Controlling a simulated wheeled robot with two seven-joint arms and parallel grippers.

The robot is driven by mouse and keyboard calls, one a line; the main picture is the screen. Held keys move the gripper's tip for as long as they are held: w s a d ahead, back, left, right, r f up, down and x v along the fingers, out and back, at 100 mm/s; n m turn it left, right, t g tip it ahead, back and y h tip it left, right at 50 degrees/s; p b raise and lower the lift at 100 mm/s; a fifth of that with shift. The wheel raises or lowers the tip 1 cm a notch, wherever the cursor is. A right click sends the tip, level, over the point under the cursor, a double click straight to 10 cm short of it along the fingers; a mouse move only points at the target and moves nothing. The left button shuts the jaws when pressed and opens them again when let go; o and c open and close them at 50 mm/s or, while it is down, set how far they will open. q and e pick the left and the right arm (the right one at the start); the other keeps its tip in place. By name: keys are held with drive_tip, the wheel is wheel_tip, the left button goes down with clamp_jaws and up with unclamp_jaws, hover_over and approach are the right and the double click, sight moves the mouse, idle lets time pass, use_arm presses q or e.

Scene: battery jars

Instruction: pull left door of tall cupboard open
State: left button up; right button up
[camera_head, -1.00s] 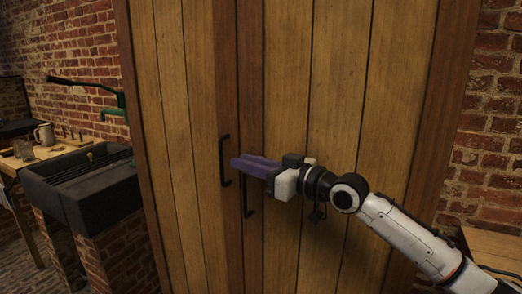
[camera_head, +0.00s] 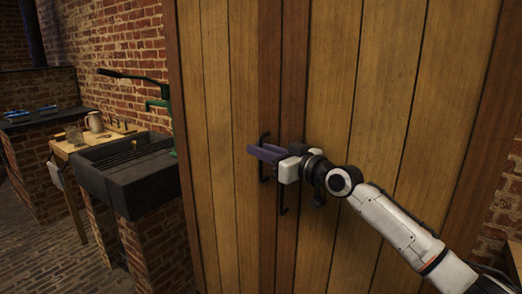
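The tall wooden cupboard fills the middle of the view. Its left door (camera_head: 222,110) and right door (camera_head: 365,90) look closed, meeting along dark vertical boards. The left door's black bar handle (camera_head: 264,137) is upright, with its middle hidden by my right gripper (camera_head: 257,151). The right door's handle (camera_head: 283,197) shows partly below the gripper. The gripper's purple fingers lie across the left handle, pointing left. I cannot tell whether they are closed on it. My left gripper is not in view.
A dark stone sink (camera_head: 130,175) on brick supports stands left of the cupboard, with a green and black pump (camera_head: 160,90) above it. A wooden table (camera_head: 68,147) with a mug (camera_head: 94,122) is further left. Open brick floor (camera_head: 60,240) lies at the lower left.

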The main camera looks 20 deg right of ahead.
drive_tip(key=shift+c, duration=0.2)
clamp_jaws()
drive_tip(key=shift+f, duration=0.1)
idle(1.0)
